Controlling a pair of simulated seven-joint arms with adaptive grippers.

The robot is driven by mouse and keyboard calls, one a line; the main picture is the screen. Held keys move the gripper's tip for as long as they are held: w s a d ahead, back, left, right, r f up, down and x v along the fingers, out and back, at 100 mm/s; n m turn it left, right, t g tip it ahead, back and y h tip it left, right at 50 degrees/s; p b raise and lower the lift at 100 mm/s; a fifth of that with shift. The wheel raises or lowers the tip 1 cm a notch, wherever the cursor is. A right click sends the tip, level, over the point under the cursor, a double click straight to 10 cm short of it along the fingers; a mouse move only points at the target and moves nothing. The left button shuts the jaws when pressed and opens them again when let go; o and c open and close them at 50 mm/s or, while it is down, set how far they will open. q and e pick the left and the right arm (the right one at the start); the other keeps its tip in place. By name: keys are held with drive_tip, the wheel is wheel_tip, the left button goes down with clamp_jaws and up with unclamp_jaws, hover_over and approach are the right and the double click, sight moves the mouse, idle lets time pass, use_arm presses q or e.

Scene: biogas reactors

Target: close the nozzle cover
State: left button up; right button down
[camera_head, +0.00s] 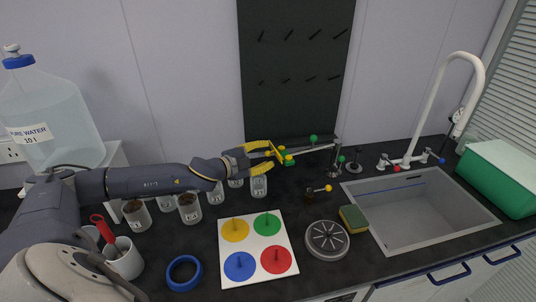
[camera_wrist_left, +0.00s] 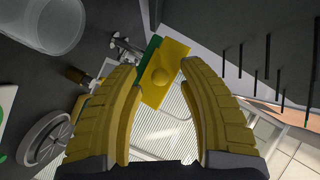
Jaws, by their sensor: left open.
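A yellow plate with a round yellow knob, apparently the nozzle cover (camera_wrist_left: 171,55), shows in the left wrist view with a green part along its edge. In the head view the same yellow and green piece (camera_head: 280,153) sits at the left end of a metal fixture (camera_head: 318,148) behind the counter's middle. My left gripper (camera_head: 271,156) reaches in from the left with its yellow fingers open at the plate. In the left wrist view the plate lies beyond and between the open fingertips (camera_wrist_left: 152,66); I cannot tell whether they touch it. My right gripper is not in view.
Several glass jars (camera_head: 189,208) stand under my left arm. A sink (camera_head: 410,205) is at right; a dark pegboard (camera_head: 290,70) is behind.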

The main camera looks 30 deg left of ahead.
use_arm(q)
drive_tip(key=shift+x, duration=0.85)
drive_tip(key=shift+c, duration=0.3)
clamp_jaws()
